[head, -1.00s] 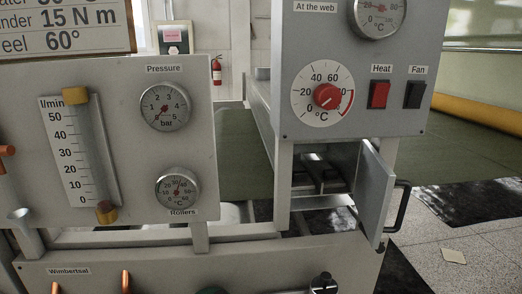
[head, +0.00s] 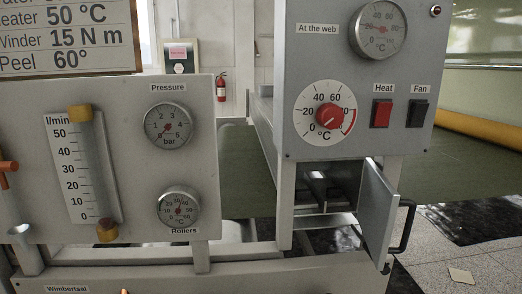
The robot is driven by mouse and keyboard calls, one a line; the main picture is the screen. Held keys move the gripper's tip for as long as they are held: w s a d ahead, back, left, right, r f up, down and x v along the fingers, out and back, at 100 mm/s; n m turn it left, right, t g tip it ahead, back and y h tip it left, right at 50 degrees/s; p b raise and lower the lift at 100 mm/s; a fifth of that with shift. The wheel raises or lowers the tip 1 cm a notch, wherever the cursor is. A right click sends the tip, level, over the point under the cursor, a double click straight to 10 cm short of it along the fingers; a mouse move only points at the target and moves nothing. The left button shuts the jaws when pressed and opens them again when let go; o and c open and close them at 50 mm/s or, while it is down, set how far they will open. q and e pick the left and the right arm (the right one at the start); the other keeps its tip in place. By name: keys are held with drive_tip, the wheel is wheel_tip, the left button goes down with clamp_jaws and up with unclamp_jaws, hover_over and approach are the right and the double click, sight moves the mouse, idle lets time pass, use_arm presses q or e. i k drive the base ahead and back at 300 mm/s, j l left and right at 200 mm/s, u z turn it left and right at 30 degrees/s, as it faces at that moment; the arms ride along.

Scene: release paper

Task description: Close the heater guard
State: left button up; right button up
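The heater guard (head: 378,215) is a grey hinged panel below the heat control box. It stands open, swung out toward me at the right side of the opening. A black handle (head: 405,226) sits on its outer right side. The dark opening (head: 328,190) behind it shows inner metal parts, partly hidden by the guard. Neither of my grippers is in the head view.
The control box (head: 300,60) above the guard carries a red dial (head: 328,117), a red Heat switch (head: 381,113) and a black Fan switch (head: 418,113). A gauge panel (head: 130,140) stands at the left. The floor (head: 490,255) at the right is mostly clear.

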sight(380, 201)
drive_tip(key=i+l, duration=0.15)
drive_tip(key=l, duration=0.15)
drive_tip(key=i+l+u, duration=0.15)
drive_tip(key=l, duration=0.2)
drive_tip(key=i+l, duration=0.1)
drive_tip(key=l, duration=0.25)
drive_tip(key=i+l+u, duration=0.15)
drive_tip(key=l, duration=0.15)
drive_tip(key=i+l, duration=0.1)
drive_tip(key=l, duration=0.25)
drive_tip(key=u, duration=0.05)
